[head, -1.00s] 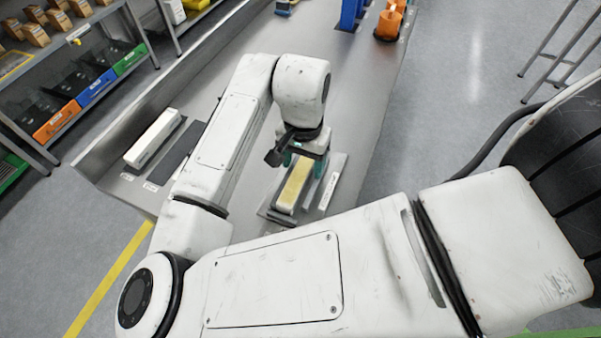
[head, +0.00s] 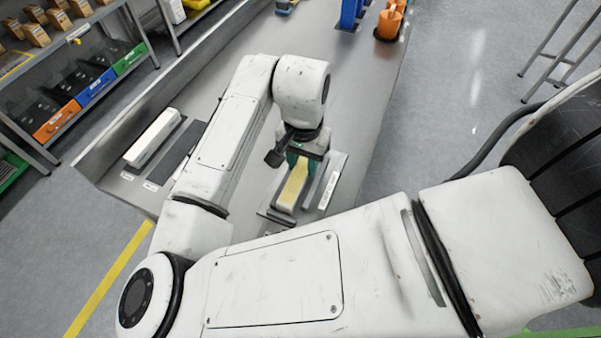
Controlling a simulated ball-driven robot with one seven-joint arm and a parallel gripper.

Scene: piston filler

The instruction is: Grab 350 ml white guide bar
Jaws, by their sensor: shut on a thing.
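A white bar (head: 154,138) lies on the left of the steel bench, beside a dark empty-looking strip; the small labels in front of them are too small to read. My gripper (head: 301,164), with teal fingers, points down over a grey fixture at the bench's near middle. It is shut on a bar with a pale yellow top (head: 292,188), gripping its far part. The bar still sits low in the fixture; I cannot tell whether it touches it. My wrist hides the bar's far end.
The grey fixture (head: 323,193) has a labelled rail right of the held bar. Orange (head: 389,22) and blue (head: 350,14) items stand at the bench's far end. Shelves with coloured bins (head: 96,87) stand at the left. The bench between fixture and far items is clear.

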